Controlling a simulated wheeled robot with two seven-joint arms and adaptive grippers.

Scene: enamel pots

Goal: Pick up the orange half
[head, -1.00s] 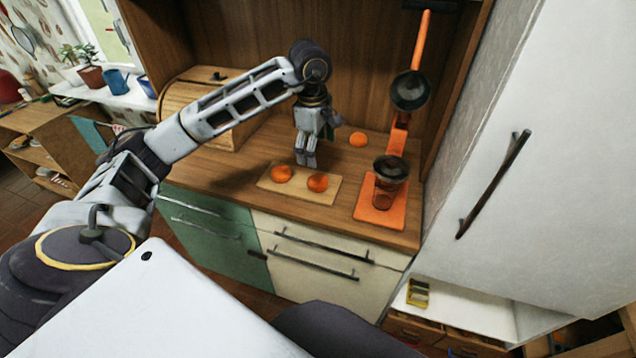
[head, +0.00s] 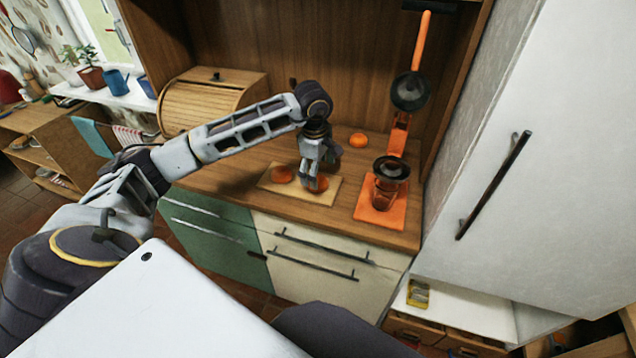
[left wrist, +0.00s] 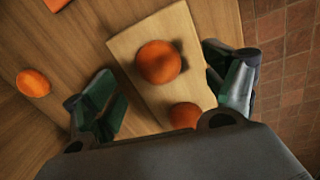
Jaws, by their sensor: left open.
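A right orange half (head: 321,184) sits on a light wooden cutting board (head: 268,184), partly hidden behind my left gripper. A left orange half (head: 281,174) sits on the same board. My left gripper (head: 313,178) is open, pointing down low over the right half. In the left wrist view, the right half (left wrist: 158,62) shows whole between and ahead of the open fingers (left wrist: 170,90). The left half (left wrist: 185,116) is partly covered by the gripper body. I cannot tell whether a finger touches either half. My right gripper is not in view.
Another orange piece (head: 358,140) lies on the counter behind the board. An orange juicer (head: 380,209) with a dark top stands to the right. A wooden bread box (head: 205,100) stands at the back left. A tall white door (head: 530,140) bounds the right.

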